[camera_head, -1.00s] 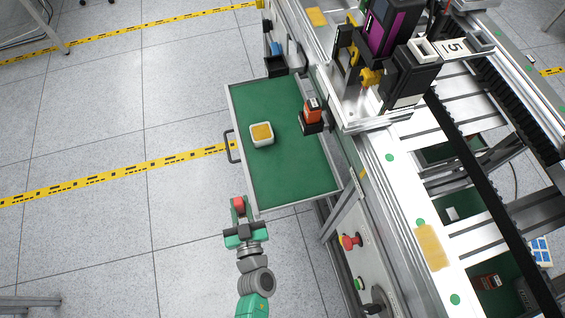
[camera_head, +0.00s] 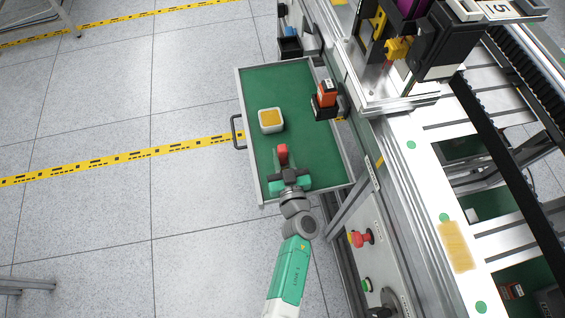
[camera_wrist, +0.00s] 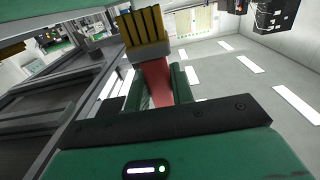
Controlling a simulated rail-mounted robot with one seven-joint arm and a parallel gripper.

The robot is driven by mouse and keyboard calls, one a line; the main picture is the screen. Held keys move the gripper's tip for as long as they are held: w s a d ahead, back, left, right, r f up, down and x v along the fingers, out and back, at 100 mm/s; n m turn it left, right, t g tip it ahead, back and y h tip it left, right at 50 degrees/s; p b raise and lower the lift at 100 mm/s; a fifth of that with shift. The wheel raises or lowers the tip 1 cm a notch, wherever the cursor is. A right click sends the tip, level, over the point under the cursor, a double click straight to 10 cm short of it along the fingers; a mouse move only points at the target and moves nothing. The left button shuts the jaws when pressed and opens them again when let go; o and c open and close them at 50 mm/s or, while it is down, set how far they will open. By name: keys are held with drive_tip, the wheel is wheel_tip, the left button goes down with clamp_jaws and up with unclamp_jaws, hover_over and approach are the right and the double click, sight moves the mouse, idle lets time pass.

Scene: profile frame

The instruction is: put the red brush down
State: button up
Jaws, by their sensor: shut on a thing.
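The red brush (camera_head: 283,152) is held at the tip of my gripper (camera_head: 287,170), over the near part of the green-floored drawer (camera_head: 262,168). In the wrist view the brush (camera_wrist: 157,80) shows a red handle between the green fingers of my gripper (camera_wrist: 158,92), with a grey band and yellowish bristles at its far end. My gripper is shut on the handle. The head view looks from above, so I cannot tell how high the brush is over the drawer floor.
A white block with a yellow top (camera_head: 271,120) lies in the drawer just beyond the brush. A black holder with an orange-red item (camera_head: 326,98) stands at the drawer's right side. The machine frame (camera_head: 425,165) borders the right. The drawer's far left floor is clear.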

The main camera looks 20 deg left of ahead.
sight(283, 164)
wheel_tip(283, 164, down, 4)
drive_tip(key=b, duration=0.3)
drive_tip(key=shift+b, duration=0.4)
drive_tip(key=shift+s+r+p, duration=0.1)
drive_tip(key=shift+r+p, duration=0.15)
drive_tip(key=shift+p, duration=0.05)
drive_tip(key=shift+f, duration=0.2)
drive_tip(key=o, duration=1)
drive_tip(key=shift+s+d+r+p, duration=0.2)
drive_tip(key=shift+r+p, duration=0.2)
drive_tip(key=p+v, duration=0.6)
drive_tip(key=v, duration=0.5)
drive_tip(key=shift+s+f, duration=0.15)
drive_tip(key=shift+s, duration=0.1)
